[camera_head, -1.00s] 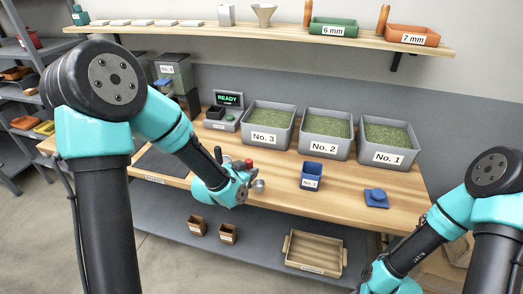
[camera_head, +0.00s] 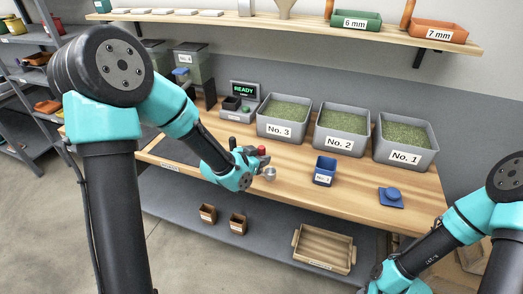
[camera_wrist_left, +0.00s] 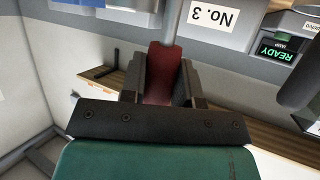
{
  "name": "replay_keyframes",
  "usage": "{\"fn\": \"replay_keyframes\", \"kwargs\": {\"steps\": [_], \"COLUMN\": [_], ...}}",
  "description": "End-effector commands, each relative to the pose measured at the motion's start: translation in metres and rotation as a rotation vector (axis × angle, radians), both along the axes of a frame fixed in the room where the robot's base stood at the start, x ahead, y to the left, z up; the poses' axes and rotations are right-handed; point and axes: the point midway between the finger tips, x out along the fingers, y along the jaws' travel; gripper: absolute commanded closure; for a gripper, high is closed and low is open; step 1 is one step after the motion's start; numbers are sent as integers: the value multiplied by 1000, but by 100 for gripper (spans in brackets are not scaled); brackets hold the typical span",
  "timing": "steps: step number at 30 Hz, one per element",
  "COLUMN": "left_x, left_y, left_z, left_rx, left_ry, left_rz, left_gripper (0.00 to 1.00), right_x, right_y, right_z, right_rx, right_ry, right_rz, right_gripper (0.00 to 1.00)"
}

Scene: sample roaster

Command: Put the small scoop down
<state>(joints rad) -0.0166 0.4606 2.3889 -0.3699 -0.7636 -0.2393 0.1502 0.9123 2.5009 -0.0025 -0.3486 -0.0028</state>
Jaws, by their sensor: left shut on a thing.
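My left gripper (camera_head: 254,160) is shut on the small scoop. The scoop's red handle (camera_wrist_left: 160,75) sits between the two dark fingers in the left wrist view, with a grey metal shaft beyond it. In the head view the red handle end (camera_head: 262,150) shows above the fingers, and the metal bowl (camera_head: 269,174) shows at their right. The scoop is over the front part of the wooden bench (camera_head: 290,188), left of the blue No. 1 cup (camera_head: 325,172). I cannot tell whether it touches the bench. My right gripper is out of view.
Grey bins No. 3 (camera_head: 279,130), No. 2 (camera_head: 338,144) and No. 1 (camera_head: 405,157) hold green beans along the back. A scale reading READY (camera_head: 244,92) stands left of them. A blue lidded piece (camera_head: 391,196) lies at right. Bare bench lies between it and the cup.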

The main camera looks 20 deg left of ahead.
Motion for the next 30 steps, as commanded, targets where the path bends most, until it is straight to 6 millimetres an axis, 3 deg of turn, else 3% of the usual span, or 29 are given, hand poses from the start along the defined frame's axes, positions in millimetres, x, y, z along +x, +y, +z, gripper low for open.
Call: {"fn": "replay_keyframes", "kwargs": {"steps": [9, 15, 26, 30], "left_x": [64, 94, 100, 100], "left_y": [24, 34, 36, 36], "left_z": [-7, -10, -10, -18], "left_rx": [1, 1, 0, 0], "left_ry": [-3, -1, -1, 1], "left_rz": [1, 1, 0, -1], "left_gripper": [99, 99, 99, 99], "right_x": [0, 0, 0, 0], "right_y": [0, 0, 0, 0], "right_z": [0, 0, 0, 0], "right_rx": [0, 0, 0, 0], "right_ry": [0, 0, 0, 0], "right_rz": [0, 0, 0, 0], "right_gripper": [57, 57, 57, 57]}}
